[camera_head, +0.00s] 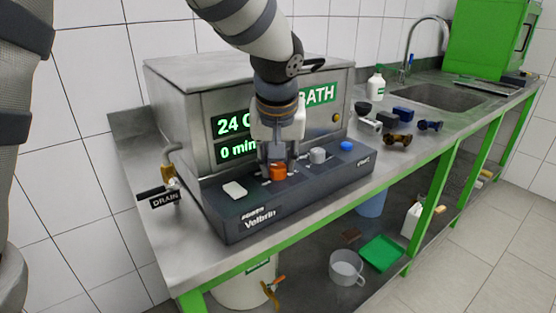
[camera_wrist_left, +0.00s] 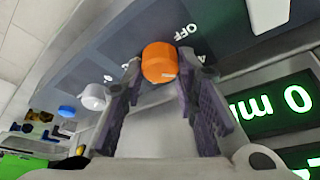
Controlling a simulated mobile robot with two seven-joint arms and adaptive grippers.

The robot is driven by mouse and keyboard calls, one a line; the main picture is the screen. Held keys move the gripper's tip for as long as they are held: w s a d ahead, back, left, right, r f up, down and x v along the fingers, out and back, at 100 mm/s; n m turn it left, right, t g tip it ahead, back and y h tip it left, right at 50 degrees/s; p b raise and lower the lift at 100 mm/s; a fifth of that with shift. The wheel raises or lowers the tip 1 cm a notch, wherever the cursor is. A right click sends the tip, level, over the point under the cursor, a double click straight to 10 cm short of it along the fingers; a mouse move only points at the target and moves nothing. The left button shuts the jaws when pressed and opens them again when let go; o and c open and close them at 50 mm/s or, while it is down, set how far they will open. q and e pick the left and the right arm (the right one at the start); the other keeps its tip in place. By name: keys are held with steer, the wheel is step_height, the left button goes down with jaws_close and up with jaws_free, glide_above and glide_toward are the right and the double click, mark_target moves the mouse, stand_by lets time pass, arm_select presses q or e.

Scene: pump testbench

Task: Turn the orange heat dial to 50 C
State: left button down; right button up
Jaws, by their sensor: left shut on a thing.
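The orange heat dial (camera_head: 278,172) sits on the dark sloped control panel (camera_head: 235,219) of the steel bath unit. My left gripper (camera_head: 278,163) reaches down from above and is shut on the dial, a finger on each side. In the left wrist view, the orange dial (camera_wrist_left: 159,62) shows between the two fingertips (camera_wrist_left: 160,68), with a small pale mark on its face. The green display (camera_head: 234,138) reads 24 C and 0 min, partly hidden by my arm. My right gripper is not in view.
A white switch (camera_head: 235,190) lies left of the dial; a grey knob (camera_head: 317,155) and a blue button (camera_head: 346,146) lie right. A drain valve (camera_head: 170,184) is at the unit's left. Several small fittings and a white bottle (camera_head: 375,86) stand on the bench near the sink.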

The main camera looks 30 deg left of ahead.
arm_select(q)
steer(key=c, duration=1.2)
jaws_free()
steer(key=shift+c, duration=0.2)
